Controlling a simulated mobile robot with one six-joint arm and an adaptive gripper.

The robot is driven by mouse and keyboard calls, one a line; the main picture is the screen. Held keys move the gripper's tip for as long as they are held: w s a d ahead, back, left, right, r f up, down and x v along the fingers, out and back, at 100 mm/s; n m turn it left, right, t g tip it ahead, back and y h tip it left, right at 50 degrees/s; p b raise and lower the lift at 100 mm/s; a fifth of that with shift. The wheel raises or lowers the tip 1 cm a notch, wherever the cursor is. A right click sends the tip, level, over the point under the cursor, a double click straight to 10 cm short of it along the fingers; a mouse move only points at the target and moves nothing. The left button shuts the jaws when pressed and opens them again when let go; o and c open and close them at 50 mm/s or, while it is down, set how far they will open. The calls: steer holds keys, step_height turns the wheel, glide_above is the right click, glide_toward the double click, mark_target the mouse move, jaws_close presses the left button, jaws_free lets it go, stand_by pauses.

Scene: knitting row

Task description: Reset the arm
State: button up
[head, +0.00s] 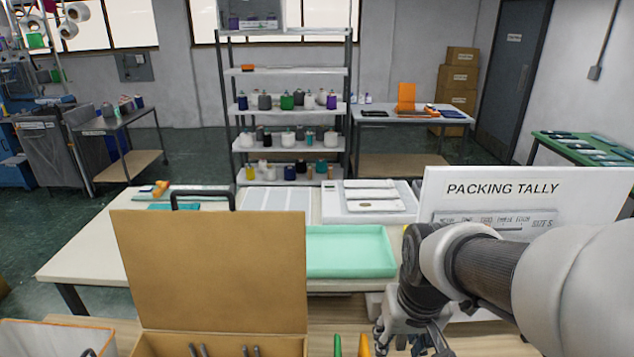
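My arm comes in from the right edge and bends down at the lower right. My gripper (412,343) hangs at the bottom edge, pointing down over the near wooden surface. Its fingers are partly cut off by the frame, so I cannot tell how wide they stand or whether anything is between them. A green pen-like thing (337,346) and an orange one (364,346) stand just left of the gripper.
A mint tray (350,250) lies on the table (85,250) beyond. A white "PACKING TALLY" board (520,190) stands behind my arm. A shelf (290,70) with yarn cones is farther back.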

steer(key=s+r+t, duration=0.2)
steer(key=s+r, duration=0.3)
steer(key=s, duration=0.9)
steer(key=shift+r+b, duration=0.15)
steer(key=shift+b, duration=0.15)
steer(key=shift+c, duration=0.2)
stand_by(0.6)
